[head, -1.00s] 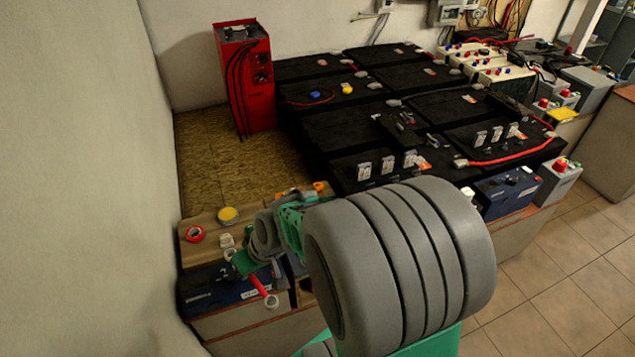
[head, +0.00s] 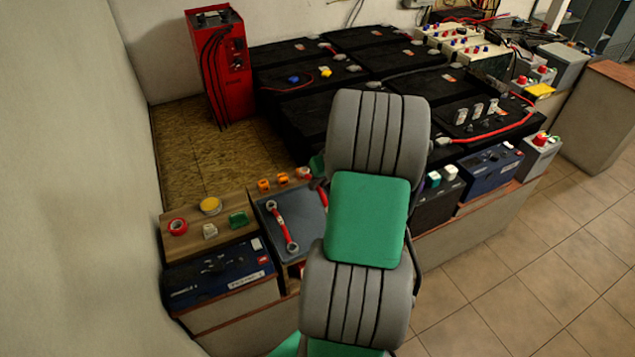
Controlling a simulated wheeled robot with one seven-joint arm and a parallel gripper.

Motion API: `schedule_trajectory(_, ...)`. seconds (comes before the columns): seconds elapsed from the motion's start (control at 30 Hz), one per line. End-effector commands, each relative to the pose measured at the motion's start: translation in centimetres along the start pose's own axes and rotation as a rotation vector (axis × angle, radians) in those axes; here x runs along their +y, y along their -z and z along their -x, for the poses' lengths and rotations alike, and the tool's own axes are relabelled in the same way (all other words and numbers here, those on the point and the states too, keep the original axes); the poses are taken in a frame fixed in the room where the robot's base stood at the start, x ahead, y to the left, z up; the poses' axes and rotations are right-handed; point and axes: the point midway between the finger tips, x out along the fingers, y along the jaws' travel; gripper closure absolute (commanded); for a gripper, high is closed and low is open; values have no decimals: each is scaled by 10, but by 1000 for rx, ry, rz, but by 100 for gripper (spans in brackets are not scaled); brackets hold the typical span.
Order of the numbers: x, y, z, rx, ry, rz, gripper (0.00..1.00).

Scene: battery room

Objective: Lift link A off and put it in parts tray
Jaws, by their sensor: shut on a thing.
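A red link (head: 279,226) with grey ring ends lies slanted over the grey parts tray (head: 262,220) at lower middle. I cannot tell whether it is link A. A second short red piece (head: 323,196) shows at the tray's right side, against my arm. My arm hides most of it, so I cannot tell whether it is held. My gripper is hidden behind my own arm links, which cover the tray's right part and the front of the black battery bank (head: 300,118).
Left of the tray, a wooden board holds red tape (head: 177,226), a yellow-topped tin (head: 210,205) and a green clip (head: 238,219). Orange pieces (head: 282,179) line the tray's back. A red charger (head: 222,65) stands behind. Tiled floor at right is clear.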

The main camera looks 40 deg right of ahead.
Motion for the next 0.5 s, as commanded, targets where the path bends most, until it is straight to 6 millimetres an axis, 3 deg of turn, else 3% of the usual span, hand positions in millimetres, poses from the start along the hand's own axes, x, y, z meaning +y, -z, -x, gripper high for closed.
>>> schedule_trajectory(0.5,14,-28,-69,0,1,1,100)
